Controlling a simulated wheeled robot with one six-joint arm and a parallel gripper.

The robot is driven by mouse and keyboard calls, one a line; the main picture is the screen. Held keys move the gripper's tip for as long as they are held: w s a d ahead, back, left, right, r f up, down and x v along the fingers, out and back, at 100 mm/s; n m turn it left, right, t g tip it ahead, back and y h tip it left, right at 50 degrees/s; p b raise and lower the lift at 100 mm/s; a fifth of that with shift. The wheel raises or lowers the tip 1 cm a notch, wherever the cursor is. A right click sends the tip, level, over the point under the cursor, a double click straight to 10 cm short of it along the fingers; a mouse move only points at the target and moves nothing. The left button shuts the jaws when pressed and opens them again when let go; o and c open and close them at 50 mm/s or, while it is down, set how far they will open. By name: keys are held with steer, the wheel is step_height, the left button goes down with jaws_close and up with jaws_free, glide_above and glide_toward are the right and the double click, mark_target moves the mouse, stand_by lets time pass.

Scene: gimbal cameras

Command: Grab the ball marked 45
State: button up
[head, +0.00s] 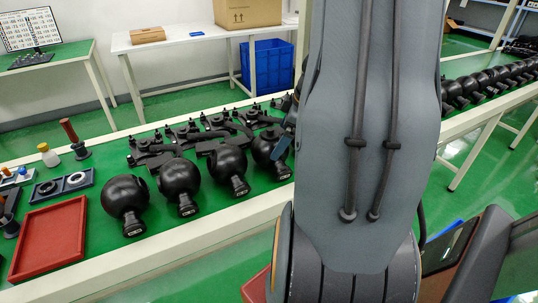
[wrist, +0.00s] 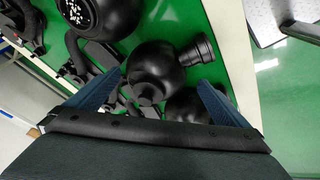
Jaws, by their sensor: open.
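Several black balls with short necks stand in a row on the green table: a near-left ball (head: 124,196), a second (head: 179,178), a third (head: 229,164) and a far-right ball (head: 265,147). The small labels on their necks are too small to read, so I cannot tell which is marked 45. My gripper (wrist: 158,80) is open, its blue fingers on either side of a black ball (wrist: 152,62) whose neck points right. I cannot tell whether they touch it. In the head view a blue finger shows beside the far-right ball; my arm hides the rest.
Black gimbal parts (head: 158,150) lie close behind the balls. Another ball (wrist: 92,14) with white marks is at the upper left of the wrist view, and one (wrist: 184,106) is partly hidden near the right finger. A red tray (head: 50,236) sits at the left.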

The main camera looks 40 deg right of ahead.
steer(key=shift+w+f, duration=0.2)
steer(key=shift+f, duration=0.05)
steer(key=shift+p+x, duration=0.65)
steer(key=shift+x, duration=3)
steer(key=shift+w+d, duration=0.1)
steer(key=c, duration=1.2)
